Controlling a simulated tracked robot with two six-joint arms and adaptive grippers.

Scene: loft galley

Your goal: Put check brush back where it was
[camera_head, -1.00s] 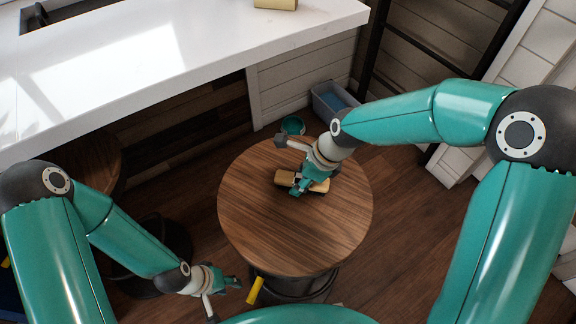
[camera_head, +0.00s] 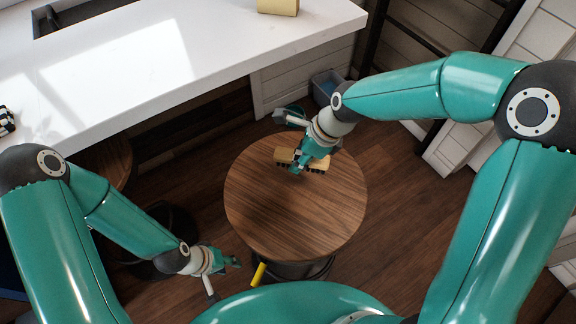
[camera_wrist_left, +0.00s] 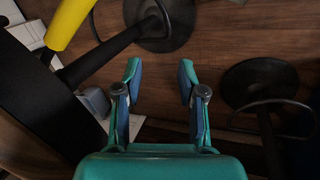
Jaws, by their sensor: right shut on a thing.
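A brush (camera_head: 285,155) with a light wooden back and dark bristles is gripped by my right gripper (camera_head: 299,165) over the far part of the round wooden table (camera_head: 300,220). The jaws cover its middle, and its bristles face down. It looks raised off the tabletop, though the gap is hard to judge. My left gripper (camera_head: 230,263) is low, left of the table; the left wrist view shows its fingers (camera_wrist_left: 160,82) open with nothing between them.
A white counter (camera_head: 200,60) runs along the back left, with a yellowish block (camera_head: 278,6) and a black-and-white checked thing (camera_head: 5,120) cut off at the left edge. A bin (camera_head: 327,85) stands on the floor behind the table. A yellow-ended bar (camera_head: 258,275) is beside the table's base.

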